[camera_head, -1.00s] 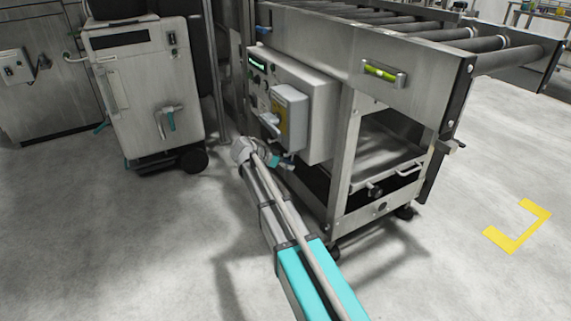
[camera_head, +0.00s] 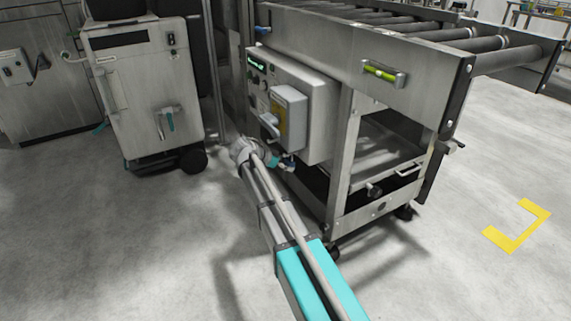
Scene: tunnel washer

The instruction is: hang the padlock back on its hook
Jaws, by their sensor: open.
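I cannot make out the padlock or its hook for certain at this size. A grey control box (camera_head: 318,112) is mounted on the side of the roller conveyor. On its face is a yellow plate (camera_head: 293,122) in a light grey surround, with a pale handle-like part (camera_head: 268,121) at its left. My gripper (camera_head: 286,165) is low, just below the box's lower left corner. It is open, but small and partly hidden by my wrist, so its fingertips and anything between them do not show clearly.
The conveyor frame (camera_head: 418,70) stands on castors, with an open lower shelf (camera_head: 385,160). A small blue item (camera_head: 262,30) is at its upper left. A wheeled grey cabinet (camera_head: 150,95) stands left. Floor is clear left and right; a yellow corner mark (camera_head: 519,232) lies right.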

